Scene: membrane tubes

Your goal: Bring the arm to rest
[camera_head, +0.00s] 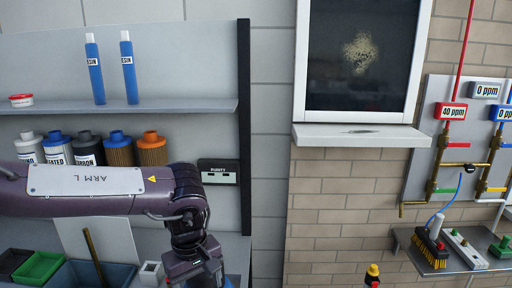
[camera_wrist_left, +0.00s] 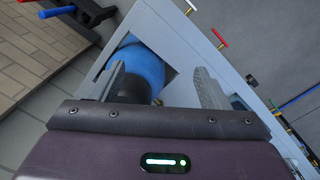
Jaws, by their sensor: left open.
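My left arm (camera_head: 85,190), marked ARM L, reaches in from the left in the head view, in front of the shelf unit, and bends down at its wrist. Its fingers are not visible there. In the left wrist view my left gripper (camera_wrist_left: 160,78) is open, with its two grey fingers well apart. A blue rounded body (camera_wrist_left: 145,62) with a dark lower part lies beyond the fingers, partly hidden by the left one. I cannot tell how far it is from them, and nothing is visibly clamped. My right arm is not in view.
The upper shelf (camera_head: 175,106) holds two blue resin tubes and a small tub. Several capped canisters (camera_head: 118,149) stand below, behind my arm. Bins (camera_head: 40,267) sit lower left. A window ledge (camera_head: 360,137), pipe panel (camera_head: 425,150) and side shelf with a brush (camera_head: 430,247) are at right.

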